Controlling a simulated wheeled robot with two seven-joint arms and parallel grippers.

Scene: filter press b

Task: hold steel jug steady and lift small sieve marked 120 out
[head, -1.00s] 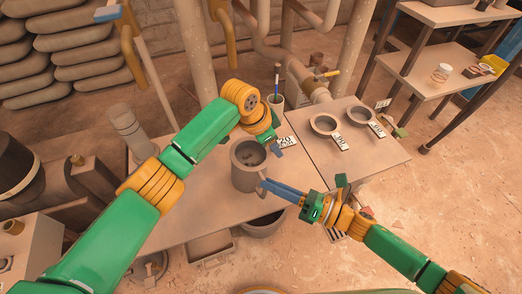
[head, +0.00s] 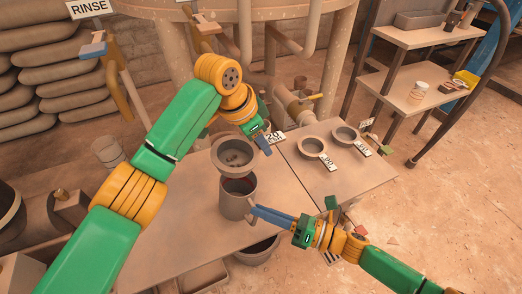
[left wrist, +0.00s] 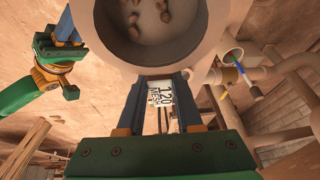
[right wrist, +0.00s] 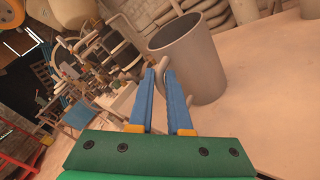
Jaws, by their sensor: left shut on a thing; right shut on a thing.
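The steel jug (head: 237,203) stands upright on the table, and its open mouth shows in the head view. The small sieve marked 120 (head: 233,158) is above the jug, apart from its rim, with several dark lumps inside. My left gripper (head: 266,147) is shut on the sieve's tag; the left wrist view shows the 120 tag (left wrist: 161,95) between the fingers and the sieve bowl (left wrist: 150,35) beyond. My right gripper (head: 256,211) is shut on the jug's handle; the right wrist view shows the handle (right wrist: 155,72) at the fingertips and the jug (right wrist: 190,60).
Two more tagged sieves, one (head: 311,147) nearer and one (head: 345,135) farther, sit on the right part of the table (head: 300,185). A bucket (head: 258,250) is below the front edge. Shelves (head: 420,85) stand at the right, and pipes rise behind.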

